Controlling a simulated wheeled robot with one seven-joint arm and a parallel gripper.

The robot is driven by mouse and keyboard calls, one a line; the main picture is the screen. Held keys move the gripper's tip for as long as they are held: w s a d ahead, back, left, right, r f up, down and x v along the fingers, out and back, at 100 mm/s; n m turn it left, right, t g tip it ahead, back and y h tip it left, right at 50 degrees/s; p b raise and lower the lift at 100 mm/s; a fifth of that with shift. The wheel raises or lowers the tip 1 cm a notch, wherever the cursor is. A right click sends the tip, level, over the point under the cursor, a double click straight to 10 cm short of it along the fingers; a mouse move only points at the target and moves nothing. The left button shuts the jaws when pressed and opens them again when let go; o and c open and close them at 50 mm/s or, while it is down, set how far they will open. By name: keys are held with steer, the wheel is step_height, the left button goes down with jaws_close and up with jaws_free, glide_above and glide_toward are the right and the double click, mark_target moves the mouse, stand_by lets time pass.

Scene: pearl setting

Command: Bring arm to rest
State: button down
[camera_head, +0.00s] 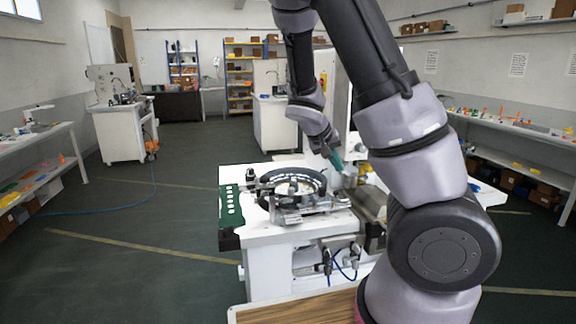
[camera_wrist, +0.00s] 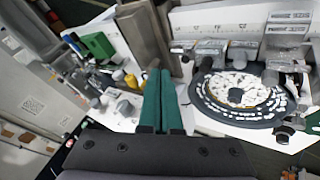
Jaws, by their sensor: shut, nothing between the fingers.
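My arm reaches up and over in the head view, bends at the top and comes down toward a white workbench (camera_head: 262,233). My gripper (camera_head: 337,161) has green fingers and hangs above the bench's right part, near small metal fixtures. In the wrist view the green fingers of my gripper (camera_wrist: 162,72) are together and hold nothing. They point at the bench top, left of the round dial plate. The part of the bench behind my arm is hidden in the head view.
A round dark-rimmed dial plate (camera_wrist: 212,105) with white pieces lies close by the fingers. A grey metal block (camera_wrist: 143,38) stands just beyond the fingertips. A green perforated plate (camera_head: 231,206) is at the bench's left edge. The floor (camera_head: 120,262) at left is clear.

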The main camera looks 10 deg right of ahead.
steer(key=shift+s, duration=0.1)
steer(key=s+a+r+t+y, duration=0.2)
steer(key=s+a+r+y, duration=0.2)
steer(key=s+r, duration=0.5)
steer(key=s+a+r+t+y, duration=0.2)
steer(key=s+a+r+y, duration=0.2)
steer(key=s+r, duration=0.6)
step_height(320, 180, up, 3)
steer(key=shift+s+a+f+y, duration=0.15)
steer(key=shift+a+y, duration=0.25)
steer(key=shift+a, duration=0.55)
